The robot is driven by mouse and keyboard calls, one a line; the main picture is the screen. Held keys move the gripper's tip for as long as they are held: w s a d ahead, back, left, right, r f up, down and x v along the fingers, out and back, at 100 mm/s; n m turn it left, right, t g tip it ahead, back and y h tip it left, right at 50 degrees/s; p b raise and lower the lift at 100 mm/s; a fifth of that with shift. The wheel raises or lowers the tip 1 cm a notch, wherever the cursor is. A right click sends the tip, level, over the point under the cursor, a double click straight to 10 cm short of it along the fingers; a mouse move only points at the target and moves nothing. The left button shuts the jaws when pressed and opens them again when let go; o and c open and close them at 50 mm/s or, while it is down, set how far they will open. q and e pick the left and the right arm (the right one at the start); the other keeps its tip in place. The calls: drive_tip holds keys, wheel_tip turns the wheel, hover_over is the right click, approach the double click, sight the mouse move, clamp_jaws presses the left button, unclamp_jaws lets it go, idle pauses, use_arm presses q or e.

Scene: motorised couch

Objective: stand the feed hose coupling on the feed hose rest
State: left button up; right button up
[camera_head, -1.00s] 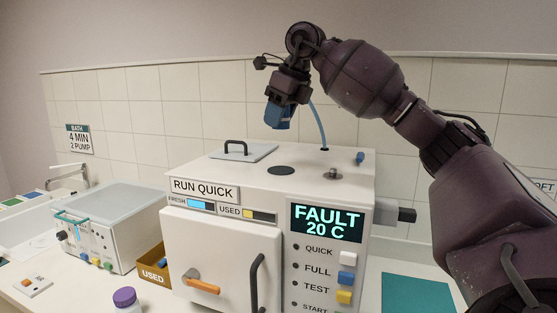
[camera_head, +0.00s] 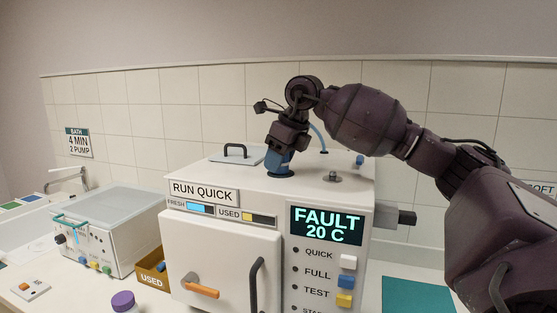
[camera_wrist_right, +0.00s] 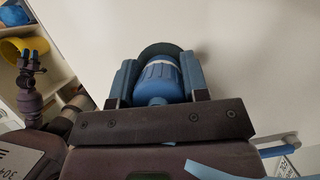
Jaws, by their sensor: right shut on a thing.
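The feed hose coupling is a blue ribbed piece (camera_wrist_right: 158,76) between the two fingers of my right gripper (camera_wrist_right: 160,82) in the right wrist view. In the head view my right gripper (camera_head: 279,164) points down over the dark round feed hose rest (camera_head: 281,175) on top of the white machine. The gripper is shut on the coupling. The coupling's lower end is at the rest, with the dark disc just beyond it in the wrist view; I cannot tell whether they touch. A light blue hose (camera_head: 319,137) curves behind the wrist.
On the machine top (camera_head: 222,172) are a lid with a dark handle (camera_head: 236,151), a small metal fitting (camera_head: 333,177) and a blue peg (camera_head: 360,161). A display (camera_head: 327,223) reads FAULT 20 C. A grey-topped bath unit (camera_head: 108,220) stands left.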

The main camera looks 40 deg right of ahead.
drive_tip(key=shift+f, duration=0.1)
drive_tip(key=o, duration=1.1)
drive_tip(key=v, duration=1.2)
